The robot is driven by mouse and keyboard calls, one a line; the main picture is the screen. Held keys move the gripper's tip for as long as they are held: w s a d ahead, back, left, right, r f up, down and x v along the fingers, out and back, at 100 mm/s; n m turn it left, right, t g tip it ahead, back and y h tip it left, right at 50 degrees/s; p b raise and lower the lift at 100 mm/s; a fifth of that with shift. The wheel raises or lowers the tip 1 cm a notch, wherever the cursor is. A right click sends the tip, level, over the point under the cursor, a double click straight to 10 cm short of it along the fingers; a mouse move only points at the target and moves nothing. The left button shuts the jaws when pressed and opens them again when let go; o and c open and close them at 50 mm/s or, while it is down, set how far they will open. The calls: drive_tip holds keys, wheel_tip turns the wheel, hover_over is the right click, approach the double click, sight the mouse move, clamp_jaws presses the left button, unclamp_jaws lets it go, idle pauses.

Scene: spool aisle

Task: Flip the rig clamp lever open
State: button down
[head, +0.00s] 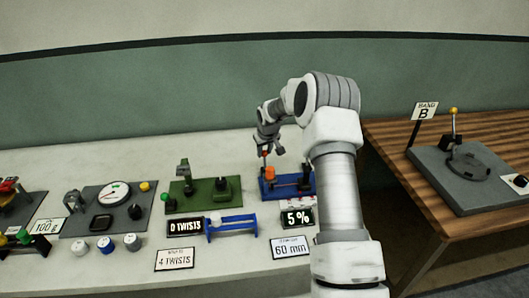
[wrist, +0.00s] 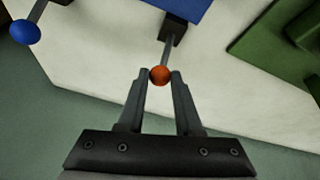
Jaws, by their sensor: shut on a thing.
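A grey lever with an orange ball knob (wrist: 160,75) rises from a dark block on a blue base (wrist: 178,8) in the wrist view. My gripper (wrist: 160,76) has its two fingertips on either side of the knob, closed on it. In the head view my gripper (head: 268,146) reaches down over the blue board (head: 287,192) on the pale bench. The lever is small there, and its exact angle is hard to tell. I cannot read a label naming it as the rig clamp.
A second lever with a blue ball knob (wrist: 25,31) stands to the left in the wrist view. A green board (head: 203,196) lies left of the blue one. A "5 %" display (head: 298,218) and a "60 mm" card (head: 290,247) sit in front. A wooden table (head: 390,140) stands right.

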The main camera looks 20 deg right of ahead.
drive_tip(key=shift+s+f+b, duration=0.1)
drive_tip(key=shift+f+b, duration=0.05)
drive_tip(key=shift+b, duration=0.25)
drive_tip(key=t+b, duration=0.1)
drive_tip(key=b, duration=0.2)
drive_tip(key=s+t+b, duration=0.1)
drive_tip(key=b, duration=0.3)
drive_tip(key=s+t+b, duration=0.1)
drive_tip(key=b, duration=0.2)
drive_tip(key=shift+s+a+f+t+h+b, duration=0.1)
drive_tip(key=shift+a+f+t+h+b, duration=0.15)
drive_tip(key=shift+t+h+b, duration=0.1)
drive_tip(key=s+t+b, duration=0.1)
drive_tip(key=b, duration=0.3)
drive_tip(key=shift+a+r+b, duration=0.1)
drive_tip(key=shift+r+b, duration=0.05)
drive_tip(key=shift+b, duration=0.25)
drive_tip(key=shift+s+r+t+b, duration=0.1)
drive_tip(key=shift+r+t+b, duration=0.1)
drive_tip(key=shift+t+b, duration=0.25)
drive_tip(key=c, duration=0.6)
unclamp_jaws()
drive_tip(key=p+v, duration=0.5)
drive_tip(key=v, duration=1.2)
drive_tip(key=shift+a+p, duration=0.3)
drive_tip(key=shift+p, duration=0.1)
